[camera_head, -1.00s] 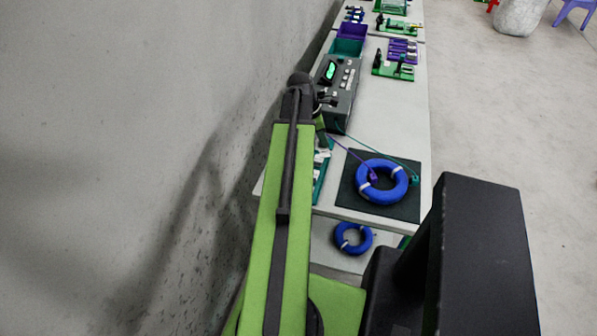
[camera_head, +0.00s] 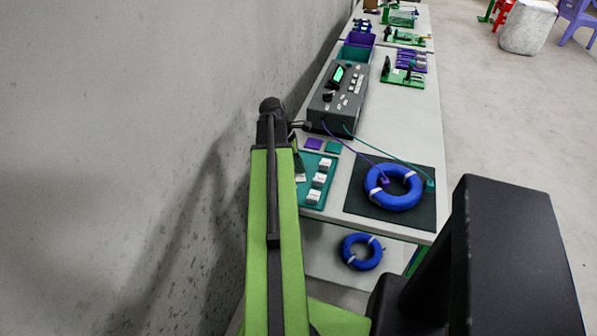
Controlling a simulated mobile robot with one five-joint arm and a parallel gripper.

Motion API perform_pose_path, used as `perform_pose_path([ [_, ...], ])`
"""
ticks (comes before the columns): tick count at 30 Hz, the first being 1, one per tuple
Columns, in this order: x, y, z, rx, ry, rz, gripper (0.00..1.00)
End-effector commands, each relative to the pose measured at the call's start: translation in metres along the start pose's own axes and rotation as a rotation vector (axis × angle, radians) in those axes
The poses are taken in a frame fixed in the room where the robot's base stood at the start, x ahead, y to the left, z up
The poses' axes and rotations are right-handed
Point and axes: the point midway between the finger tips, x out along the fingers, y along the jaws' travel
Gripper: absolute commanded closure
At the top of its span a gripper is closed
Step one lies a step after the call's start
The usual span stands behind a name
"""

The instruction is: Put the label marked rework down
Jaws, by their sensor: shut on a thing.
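My gripper (camera_head: 299,166) hangs beyond the dark elbow of my arm, at the left edge of the teal label tray (camera_head: 311,199). Most of it is hidden behind the green arm link. It is shut on a small pale label (camera_head: 300,177), of which only a part shows. Its lettering is too small to read, and I cannot tell whether it touches the tray.
A grey tester (camera_head: 338,100) stands behind the tray, with purple and teal leads running to a blue cable coil (camera_head: 393,188) on a black mat (camera_head: 363,203). Purple and teal squares lie between. Another blue coil (camera_head: 362,252) is on the lower shelf. A wall is at left.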

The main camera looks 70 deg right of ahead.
Motion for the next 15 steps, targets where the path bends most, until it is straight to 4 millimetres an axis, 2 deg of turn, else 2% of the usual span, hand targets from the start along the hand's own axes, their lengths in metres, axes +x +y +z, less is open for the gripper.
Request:
perform_pose_path([
  [8,0.0018,0.0,-0.001,0.0,0.0,0.0,1.0],
  [9,0.0004,0.0,-0.0005,0.0,0.0,0.0,0.87],
  [13,0.0,-0.0001,-0.0006,-0.001,0.001,0.0,0.7],
  [15,0.0,-0.0002,-0.0006,-0.001,0.001,0.0,0.69],
])
